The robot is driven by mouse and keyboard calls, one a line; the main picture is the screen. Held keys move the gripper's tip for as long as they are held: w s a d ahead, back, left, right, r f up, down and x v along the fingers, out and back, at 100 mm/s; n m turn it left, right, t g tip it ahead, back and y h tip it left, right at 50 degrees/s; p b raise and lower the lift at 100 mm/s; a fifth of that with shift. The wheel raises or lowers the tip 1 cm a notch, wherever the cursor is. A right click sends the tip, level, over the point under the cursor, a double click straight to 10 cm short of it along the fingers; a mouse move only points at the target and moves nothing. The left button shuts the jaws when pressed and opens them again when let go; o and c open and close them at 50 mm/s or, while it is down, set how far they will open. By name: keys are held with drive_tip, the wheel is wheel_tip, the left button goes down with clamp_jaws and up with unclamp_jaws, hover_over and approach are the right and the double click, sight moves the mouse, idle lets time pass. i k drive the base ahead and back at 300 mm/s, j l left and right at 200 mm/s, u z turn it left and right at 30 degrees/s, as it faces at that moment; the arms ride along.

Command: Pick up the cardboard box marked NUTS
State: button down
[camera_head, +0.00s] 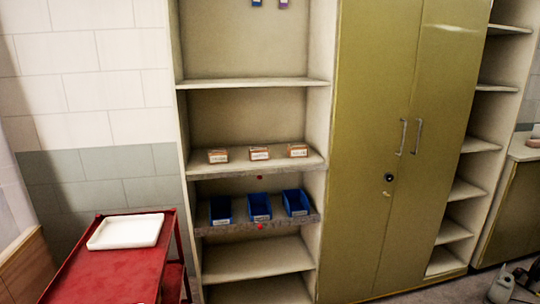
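Three small brown cardboard boxes with white labels stand in a row on a middle shelf of the open shelving unit: a left box (218,156), a middle box (259,153) and a right box (297,150). The label writing is too small to read, so I cannot tell which one is marked NUTS. The boxes stand apart from each other near the shelf's front edge (262,167). My gripper is not in view.
Three blue bins (259,207) stand on the shelf below. A red cart (110,272) with a white tray (126,231) stands at the lower left, before the wall. A closed olive cabinet (400,140) adjoins the shelving on the right. Lower shelves are empty.

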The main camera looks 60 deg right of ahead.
sight(255, 154)
drive_tip(key=z, duration=1.9)
